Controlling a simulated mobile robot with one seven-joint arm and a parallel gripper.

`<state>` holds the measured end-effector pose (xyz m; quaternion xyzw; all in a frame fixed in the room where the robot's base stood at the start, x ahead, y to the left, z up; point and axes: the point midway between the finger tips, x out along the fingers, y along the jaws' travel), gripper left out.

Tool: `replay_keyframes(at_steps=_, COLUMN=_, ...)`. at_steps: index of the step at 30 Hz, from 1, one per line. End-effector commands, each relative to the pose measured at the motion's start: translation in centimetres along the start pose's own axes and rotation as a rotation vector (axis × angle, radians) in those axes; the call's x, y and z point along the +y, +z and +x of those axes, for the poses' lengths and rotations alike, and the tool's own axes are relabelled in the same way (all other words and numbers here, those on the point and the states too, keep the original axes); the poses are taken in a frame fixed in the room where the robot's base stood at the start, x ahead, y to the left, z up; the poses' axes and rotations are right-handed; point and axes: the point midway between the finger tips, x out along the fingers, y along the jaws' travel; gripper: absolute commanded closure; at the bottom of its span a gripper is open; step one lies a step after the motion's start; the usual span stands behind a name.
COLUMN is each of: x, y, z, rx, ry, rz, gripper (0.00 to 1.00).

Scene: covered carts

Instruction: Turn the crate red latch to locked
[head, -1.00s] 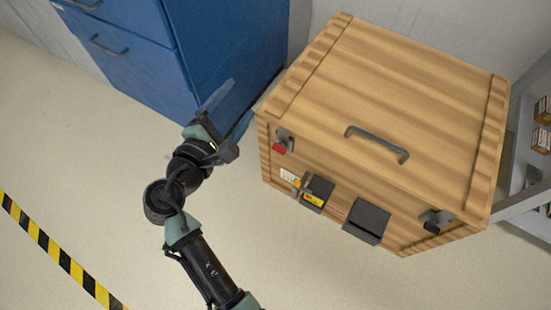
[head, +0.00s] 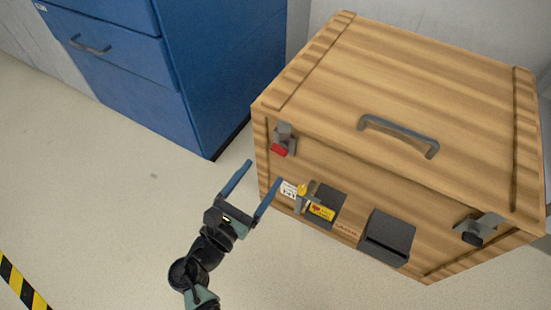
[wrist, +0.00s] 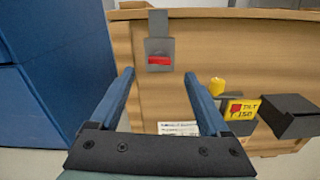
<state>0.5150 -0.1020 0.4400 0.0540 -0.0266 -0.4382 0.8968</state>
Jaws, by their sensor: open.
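The wooden crate (head: 330,90) stands at the right in the head view. Its red latch (head: 279,149) is a red tab on a grey bracket near the left end of the crate's front. In the wrist view the red latch (wrist: 159,61) lies crosswise on its grey plate, ahead of and between my fingers in the picture. My gripper (head: 257,174) is open and empty, in front of the crate's left end and apart from the latch. Its two blue fingers show in the wrist view (wrist: 160,75). A black latch (head: 474,234) is at the front's right end.
A yellow knob (head: 301,190) and a yellow tag (head: 321,212) sit on the crate front beside dark boxes (head: 387,238). A grey handle (head: 398,136) is on the lid. A blue cabinet (head: 180,70) stands left. Floor (head: 110,190) is clear at left.

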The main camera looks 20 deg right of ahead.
Motion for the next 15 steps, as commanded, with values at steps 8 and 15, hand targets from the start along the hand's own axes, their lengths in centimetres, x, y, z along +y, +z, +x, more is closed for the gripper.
replay_keyframes(at_steps=8, x=-0.1, y=-0.3, z=5.4, rx=-0.003, ry=-0.001, rz=0.001, gripper=0.20)
replay_keyframes(at_steps=15, x=0.0, y=-0.1, z=7.2, rx=0.000, ry=0.001, rz=0.001, gripper=0.20)
